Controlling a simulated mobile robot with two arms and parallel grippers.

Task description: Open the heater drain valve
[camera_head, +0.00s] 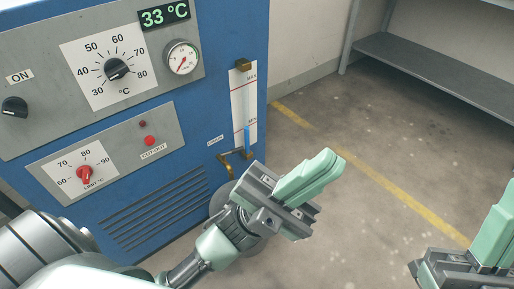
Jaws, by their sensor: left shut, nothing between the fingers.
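The heater is a blue cabinet (232,70) on the left. Its brass drain valve (229,165) sits low at the front right corner, beside a small drain label (215,140).
The level gauge (237,95) runs up the cabinet's right side. The panels carry a temperature dial (116,69), a pressure gauge (182,58), a red limit knob (84,174) and a display reading 33 °C (165,15). A grey shelf (430,68) stands behind; the floor between is clear.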

